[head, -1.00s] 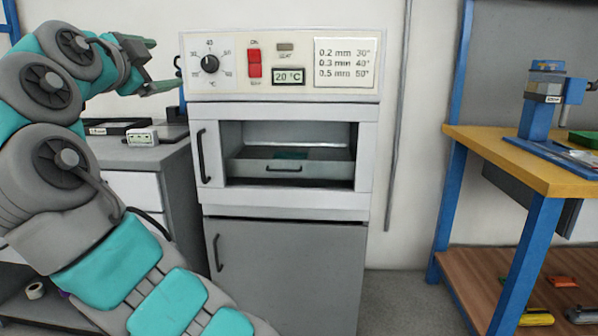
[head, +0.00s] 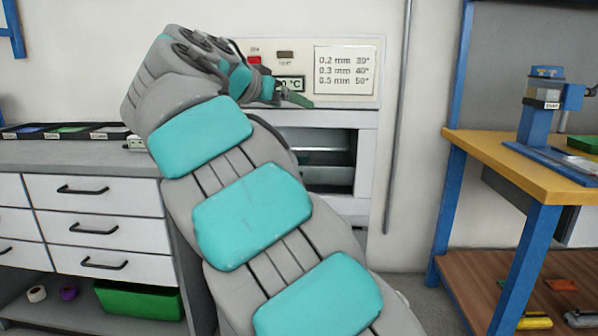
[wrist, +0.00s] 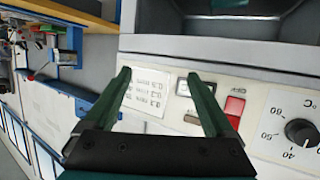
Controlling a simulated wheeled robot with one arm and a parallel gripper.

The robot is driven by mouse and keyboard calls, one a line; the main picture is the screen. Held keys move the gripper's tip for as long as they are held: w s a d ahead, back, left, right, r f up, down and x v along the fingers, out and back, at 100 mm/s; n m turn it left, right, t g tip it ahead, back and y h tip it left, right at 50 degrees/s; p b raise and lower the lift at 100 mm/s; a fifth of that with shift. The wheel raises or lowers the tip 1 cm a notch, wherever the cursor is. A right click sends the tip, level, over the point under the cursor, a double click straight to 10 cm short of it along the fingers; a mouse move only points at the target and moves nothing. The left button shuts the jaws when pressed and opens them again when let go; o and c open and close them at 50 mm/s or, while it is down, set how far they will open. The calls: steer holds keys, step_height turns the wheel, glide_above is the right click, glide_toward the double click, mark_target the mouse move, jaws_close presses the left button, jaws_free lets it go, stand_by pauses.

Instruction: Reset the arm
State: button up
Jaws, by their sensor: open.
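My gripper (head: 296,98) is in front of the oven's control panel in the head view, at the end of my folded arm. In the wrist view my gripper (wrist: 160,76) is open, its two dark green fingers apart with nothing between them. The arm is raised and bent, covering the left part of the oven (head: 345,205). The control panel (wrist: 258,120) shows behind the fingers in the wrist view, turned over, with the dial (wrist: 302,132), the red switch (wrist: 235,106) and a label of thicknesses and temperatures (wrist: 150,92).
A grey counter (head: 70,153) with drawers and small parts trays (head: 65,132) stands at left. A yellow-topped bench (head: 530,165) with a blue press (head: 540,105) stands at right. A green bin (head: 140,300) is on the low shelf. Floor shows between oven and bench.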

steer(key=s+d+f+n+g+y+p, duration=0.1)
steer(key=s+d+f+g, duration=0.3)
steer(key=s+d+f, duration=0.45)
steer(key=s+d+f+n+g, duration=0.1)
steer(key=s+d+f+g, duration=0.4)
steer(key=d+f, duration=0.6)
steer(key=s+f+n+g+y, duration=0.1)
steer(key=s+f+y, duration=0.1)
steer(key=s+f, duration=0.4)
steer(key=s+a+f+n+g+y+p, duration=0.1)
steer(key=s+f, duration=0.6)
steer(key=s, duration=0.8)
steer(key=s+a+f+n+g+y, duration=0.1)
steer(key=s+f+n+g+y, duration=0.1)
steer(key=s+f, duration=0.4)
steer(key=s+y, duration=0.1)
steer(key=s, duration=0.4)
steer(key=shift+s+f+g+y+p, duration=0.15)
steer(key=shift+g+y+p, duration=0.25)
